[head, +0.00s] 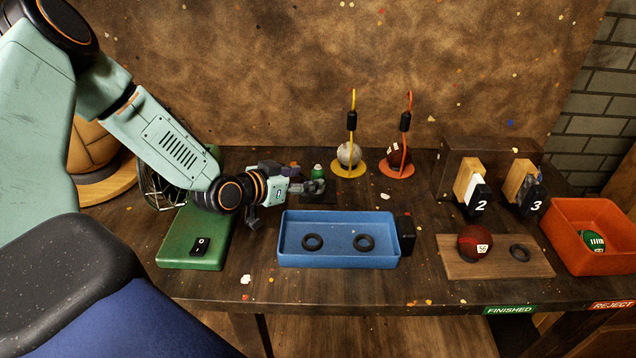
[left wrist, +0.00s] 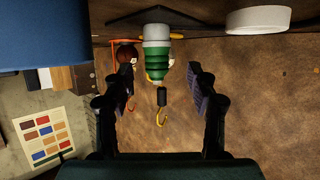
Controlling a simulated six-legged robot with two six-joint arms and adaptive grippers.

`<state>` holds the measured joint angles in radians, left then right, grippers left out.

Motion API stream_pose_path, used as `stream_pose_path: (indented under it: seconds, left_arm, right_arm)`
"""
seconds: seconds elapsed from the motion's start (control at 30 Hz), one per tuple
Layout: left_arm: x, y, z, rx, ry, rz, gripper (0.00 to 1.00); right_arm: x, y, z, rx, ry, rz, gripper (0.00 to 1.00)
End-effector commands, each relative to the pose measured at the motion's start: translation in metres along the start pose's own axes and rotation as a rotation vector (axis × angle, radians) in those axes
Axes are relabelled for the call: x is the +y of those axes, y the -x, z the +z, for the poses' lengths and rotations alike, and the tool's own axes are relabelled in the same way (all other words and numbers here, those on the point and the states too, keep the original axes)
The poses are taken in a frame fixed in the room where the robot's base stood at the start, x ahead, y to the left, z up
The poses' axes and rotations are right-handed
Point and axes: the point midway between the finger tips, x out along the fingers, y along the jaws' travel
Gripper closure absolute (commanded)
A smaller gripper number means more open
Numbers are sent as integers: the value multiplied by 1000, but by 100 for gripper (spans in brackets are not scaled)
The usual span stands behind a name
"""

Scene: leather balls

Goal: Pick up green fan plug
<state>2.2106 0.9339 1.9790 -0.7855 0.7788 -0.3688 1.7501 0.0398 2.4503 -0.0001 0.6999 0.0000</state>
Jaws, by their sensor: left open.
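The green fan plug (head: 319,171) stands upright at the back of the table, a small green piece with a pale top. In the left wrist view it appears upside down as a white and green ribbed plug (left wrist: 157,62). My left gripper (head: 308,186) is close in front of it. In the left wrist view the gripper (left wrist: 148,82) is open, with the plug showing between the two fingers and nothing held. Whether the fingers reach around the plug is hard to tell. My right gripper is not in view.
A green base with a switch (head: 193,258) and wire fan guard stands left, partly behind my arm. A blue tray (head: 338,262) with two black rings lies in front. Two hook stands (head: 350,170) with balls are right of the plug. An orange bin (head: 590,210) stands far right.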

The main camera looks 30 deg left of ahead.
Motion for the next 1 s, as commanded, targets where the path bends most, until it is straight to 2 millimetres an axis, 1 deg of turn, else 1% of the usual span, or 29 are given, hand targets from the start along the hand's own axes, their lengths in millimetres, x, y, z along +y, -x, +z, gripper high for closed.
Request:
stream_pose_path:
  seconds: [0.2,0.4,0.5,0.77,1.0]
  left_arm:
    - [2,-26,-2,-1,-8,2,42]
    - [2,-47,-4,-2,-6,1,42]
    - [2,-52,-5,-1,-4,1,42]
    - [1,-53,-6,-1,-1,0,42]
    - [1,-53,-6,0,-1,0,62]
  right_arm:
    - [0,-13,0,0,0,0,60]
    - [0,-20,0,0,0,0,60]
    - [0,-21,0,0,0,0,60]
    - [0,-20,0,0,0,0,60]
    - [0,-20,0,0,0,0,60]
